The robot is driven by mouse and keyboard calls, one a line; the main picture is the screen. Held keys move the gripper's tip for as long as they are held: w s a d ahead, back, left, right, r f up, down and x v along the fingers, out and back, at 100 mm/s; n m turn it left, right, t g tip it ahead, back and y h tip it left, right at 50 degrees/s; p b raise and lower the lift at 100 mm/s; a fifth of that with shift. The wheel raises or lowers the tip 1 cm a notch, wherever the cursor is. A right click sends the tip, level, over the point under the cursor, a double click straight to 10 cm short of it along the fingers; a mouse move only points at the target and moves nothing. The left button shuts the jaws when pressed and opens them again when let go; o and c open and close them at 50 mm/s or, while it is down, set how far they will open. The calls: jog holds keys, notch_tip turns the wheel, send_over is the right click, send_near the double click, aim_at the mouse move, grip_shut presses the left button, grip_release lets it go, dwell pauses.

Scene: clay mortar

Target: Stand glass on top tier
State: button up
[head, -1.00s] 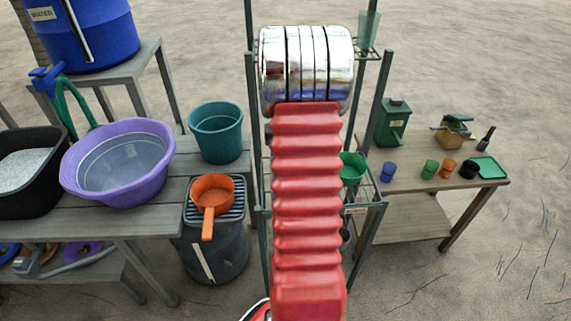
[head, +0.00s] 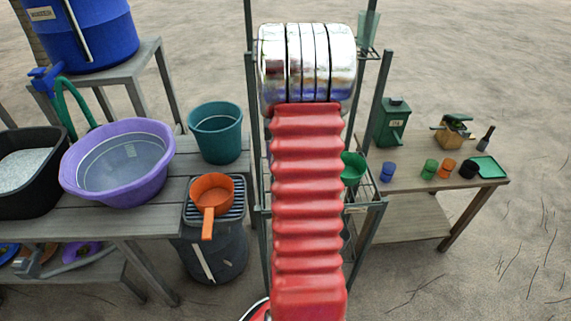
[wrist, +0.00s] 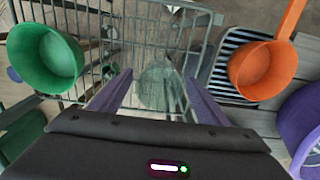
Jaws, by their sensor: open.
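A translucent pale green glass (head: 368,28) is upright at the top of the metal wire rack (head: 384,90) in the head view. In the wrist view a translucent glass (wrist: 160,87) shows between and just beyond the fingertips, over the wire grid (wrist: 130,30); I cannot tell from that view what its base rests on. My gripper (wrist: 155,90) is open, with one finger on each side of the glass and visible gaps between. In the head view my arm hides the gripper and much of the rack.
A green cup (head: 353,168) sits at the rack's right side. An orange pan (head: 212,194) lies on a dark bin at left, beside a teal bucket (head: 215,132) and purple basin (head: 118,162). Small cups stand on the right table (head: 410,185).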

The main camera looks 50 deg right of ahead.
notch_tip(320, 180, up, 10)
dwell(0.4)
jog(key=shift+r, duration=0.1)
dwell(0.5)
jog(key=w+a+r+n+t, duration=0.1)
jog(key=a+r, duration=0.2)
jog(key=a, duration=0.4)
jog(key=w+a+r+n+h, duration=0.1)
jog(key=a+r+n, duration=0.15)
jog(key=a, duration=0.55)
jog(key=w+a+r+n+t, duration=0.1)
jog(key=a+r, duration=0.2)
jog(key=a, duration=0.4)
jog(key=s+a+n+t, duration=0.1)
jog(key=s+a, duration=0.4)
jog(key=a, duration=0.5)
jog(key=s+a+n+t, duration=0.2)
jog(key=s+a+n, duration=0.2)
jog(key=a, duration=0.6)
jog(key=shift+s+a+t+y, duration=0.15)
jog(key=shift+s+t+y, duration=0.2)
jog(key=shift+s, duration=0.3)
